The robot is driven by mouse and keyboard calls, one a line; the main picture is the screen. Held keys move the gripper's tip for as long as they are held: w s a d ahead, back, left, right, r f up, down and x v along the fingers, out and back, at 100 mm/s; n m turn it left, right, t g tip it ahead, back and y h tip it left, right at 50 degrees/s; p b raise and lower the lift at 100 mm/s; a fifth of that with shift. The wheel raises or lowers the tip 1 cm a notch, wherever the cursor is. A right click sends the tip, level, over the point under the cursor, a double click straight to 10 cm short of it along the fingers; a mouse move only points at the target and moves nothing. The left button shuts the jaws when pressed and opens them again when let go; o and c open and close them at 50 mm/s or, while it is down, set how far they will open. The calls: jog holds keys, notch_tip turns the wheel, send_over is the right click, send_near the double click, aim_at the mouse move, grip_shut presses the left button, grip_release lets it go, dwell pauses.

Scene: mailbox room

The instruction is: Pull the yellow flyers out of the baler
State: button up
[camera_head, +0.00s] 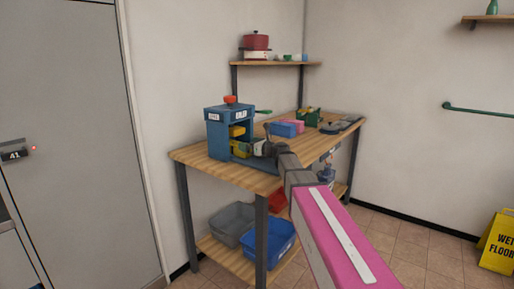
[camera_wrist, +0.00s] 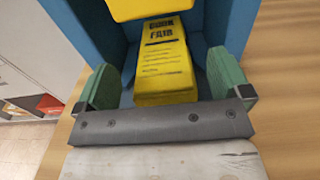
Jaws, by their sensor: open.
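The blue baler (camera_head: 216,138) stands on the wooden workbench, with an orange-red knob on top and a green handle at its right. Its frame also shows in the wrist view (camera_wrist: 65,31). The yellow flyers (camera_wrist: 165,68), a stack with print on top, lie inside its opening; they also show in the head view (camera_head: 240,150). A yellow block (camera_wrist: 150,8) is above them. My gripper (camera_wrist: 165,92) is at the opening, its green fingers apart on either side of the stack's near end. I cannot tell whether either finger touches it.
The workbench (camera_head: 188,154) also holds a blue box (camera_head: 282,129), a pink item (camera_head: 298,125) and a green caddy (camera_head: 309,117) behind my arm. Grey (camera_head: 232,224) and blue (camera_head: 268,243) bins sit on the lower shelf. A yellow wet-floor sign (camera_head: 497,243) stands at right.

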jog(key=shift+x, duration=1.7)
jog(key=c, duration=1.3)
